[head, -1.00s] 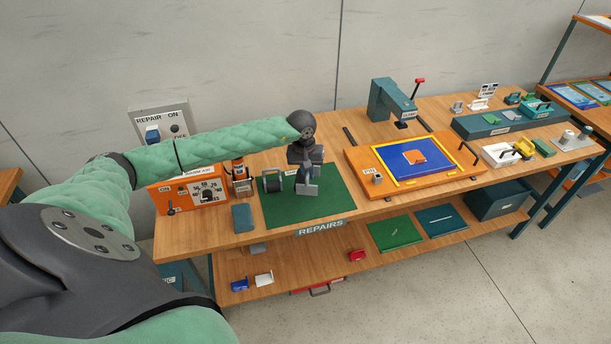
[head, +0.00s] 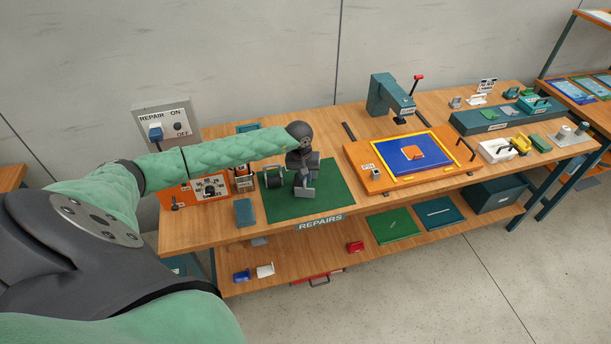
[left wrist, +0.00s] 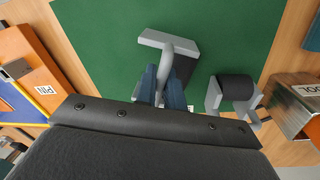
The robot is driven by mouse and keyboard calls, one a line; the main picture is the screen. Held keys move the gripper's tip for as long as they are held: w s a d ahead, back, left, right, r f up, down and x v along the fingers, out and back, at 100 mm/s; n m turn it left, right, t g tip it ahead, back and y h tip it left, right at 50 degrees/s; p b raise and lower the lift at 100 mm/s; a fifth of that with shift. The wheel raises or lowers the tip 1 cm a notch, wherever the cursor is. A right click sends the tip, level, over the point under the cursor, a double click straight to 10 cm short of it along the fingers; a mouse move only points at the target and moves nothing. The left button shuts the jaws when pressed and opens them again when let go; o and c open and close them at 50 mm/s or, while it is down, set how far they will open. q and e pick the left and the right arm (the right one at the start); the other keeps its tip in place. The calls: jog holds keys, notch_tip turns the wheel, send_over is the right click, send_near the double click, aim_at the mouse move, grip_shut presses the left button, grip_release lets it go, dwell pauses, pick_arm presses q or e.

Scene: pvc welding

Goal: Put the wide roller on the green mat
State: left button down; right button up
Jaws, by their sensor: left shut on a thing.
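My left gripper (head: 302,172) is over the green mat (head: 325,205), pointing down. In the left wrist view its blue fingers (left wrist: 163,88) are shut on the grey handle of a roller, which I take to be the wide roller (left wrist: 178,48). It has a grey frame and a dark cylinder, partly hidden by the fingers. In the head view the held roller (head: 305,191) is low over the mat; I cannot tell whether it touches. A second dark roller (head: 273,177) stands on the mat to its left, apart from it; it also shows in the left wrist view (left wrist: 237,88). My right gripper is not in view.
An orange dial box (head: 180,194) and a tool holder (head: 243,178) stand left of the mat, with a blue-grey block (head: 244,212) at its left edge. An orange fixture (head: 372,187) is close on the right. The mat's front right part is clear.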

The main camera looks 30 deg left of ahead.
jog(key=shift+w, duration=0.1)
pick_arm(q)
jog(key=c, duration=1.5)
grip_release()
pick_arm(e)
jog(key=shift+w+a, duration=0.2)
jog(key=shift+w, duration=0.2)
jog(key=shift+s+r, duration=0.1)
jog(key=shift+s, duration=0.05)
